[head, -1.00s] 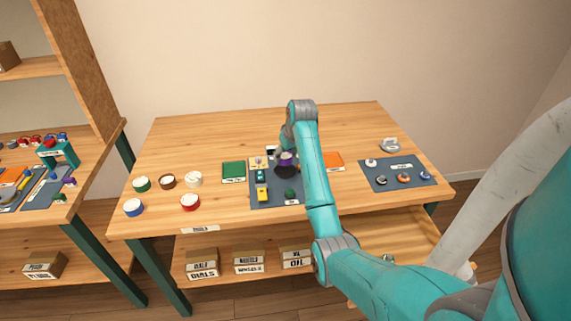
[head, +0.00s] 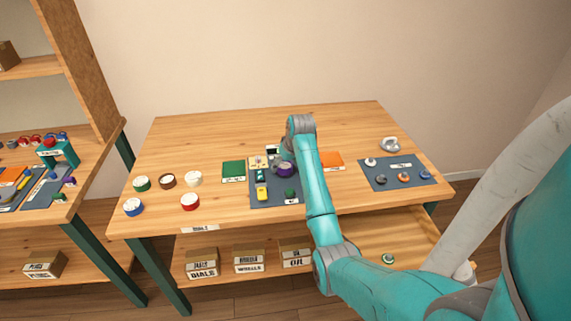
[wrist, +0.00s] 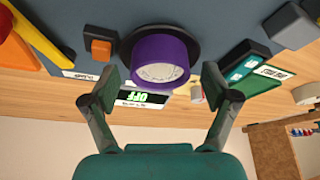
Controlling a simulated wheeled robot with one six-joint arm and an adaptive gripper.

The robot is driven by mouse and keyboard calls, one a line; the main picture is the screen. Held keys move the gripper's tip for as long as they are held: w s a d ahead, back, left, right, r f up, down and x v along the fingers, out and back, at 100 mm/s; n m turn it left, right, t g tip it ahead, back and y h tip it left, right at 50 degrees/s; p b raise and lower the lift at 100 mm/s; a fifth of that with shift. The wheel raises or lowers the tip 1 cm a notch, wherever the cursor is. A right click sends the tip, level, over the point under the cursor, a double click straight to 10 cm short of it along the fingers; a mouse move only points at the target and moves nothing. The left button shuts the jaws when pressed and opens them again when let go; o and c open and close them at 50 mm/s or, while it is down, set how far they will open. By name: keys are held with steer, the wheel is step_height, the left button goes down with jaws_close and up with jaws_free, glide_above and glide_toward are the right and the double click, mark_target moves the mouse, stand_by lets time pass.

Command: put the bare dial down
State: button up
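A purple dial (wrist: 160,58) with a pale, marked top sits on a round black base on the grey mat. In the head view the purple dial (head: 285,169) shows partly behind my arm, near the mat's right side. My gripper (wrist: 160,82) is open, with one finger on each side of the dial and a visible gap to both. In the head view my arm hides most of the gripper. The wrist view shows a small display (wrist: 143,98) reading OFF beside the dial.
Several round coloured pots (head: 190,202) stand at left. Another grey mat (head: 376,184) with small parts lies at right. The table's back is clear.

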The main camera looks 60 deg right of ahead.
steer(key=shift+r, duration=0.15)
steer(key=shift+r, duration=0.25)
steer(key=v, duration=1.1)
steer(key=shift+s+r, duration=0.2)
steer(key=shift+r, duration=0.1)
steer(key=shift+a, duration=0.1)
